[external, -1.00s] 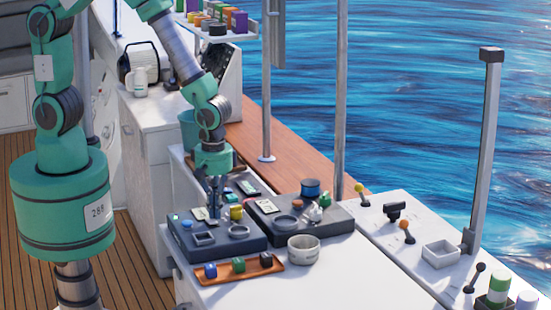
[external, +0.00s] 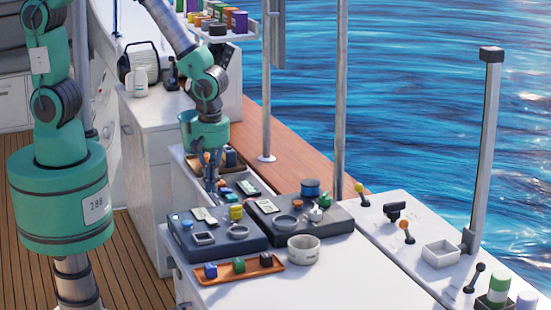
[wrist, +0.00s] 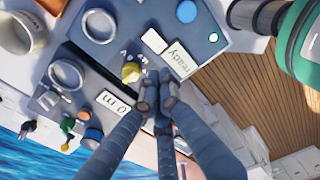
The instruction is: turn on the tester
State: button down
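Two dark boxes stand side by side on the white counter; I cannot tell which one is the tester. The left box (external: 184,240) carries a display (external: 204,215), a yellow knob (external: 236,212) and a ring. In the wrist view its display (wrist: 180,58) reads "ready", near a blue round button (wrist: 186,11) and a small light (wrist: 213,38). The right box (external: 335,222) has a ring, an orange knob, a green-topped lever and a display (wrist: 113,101) that reads "0 m". My gripper (external: 212,190) is above and behind the left box. Its fingertips (wrist: 158,90) look together and empty.
An orange tray (external: 228,278) with several coloured blocks and a pale bowl (external: 304,249) stand in front of the boxes. Levers and a white bin (external: 440,254) are on the right-hand counter. A loaded tray (external: 236,168) lies behind my gripper.

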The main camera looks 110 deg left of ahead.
notch_tip(320, 180, up, 6)
jog(key=shift+s+a+r, duration=0.2)
jog(key=shift+s+a, duration=0.05)
jog(key=shift+a, duration=0.2)
dwell(0.4)
jog(key=s+d+r+m+t+b, duration=0.2)
jog(key=s+r+m, duration=0.1)
jog(key=r+m, duration=0.4)
jog(key=s+d+r+m+t+b, duration=0.1)
jog(key=s+d+r+m+b, duration=0.15)
jog(key=r+m, duration=0.45)
jog(key=s+d+r+m+t+b, duration=0.1)
jog(key=s+d+r+m, duration=0.1)
jog(key=s+m, duration=0.4)
jog(key=s+d+r+m+t+b, duration=0.1)
jog(key=s+d+r+m, duration=0.1)
jog(key=s+r+m, duration=0.2)
jog(key=s+m, duration=0.2)
jog(key=m, duration=0.1)
jog(key=shift+s+r+t+b, duration=0.35)
jog(key=shift+r+t+b, duration=0.05)
dwell(1.8)
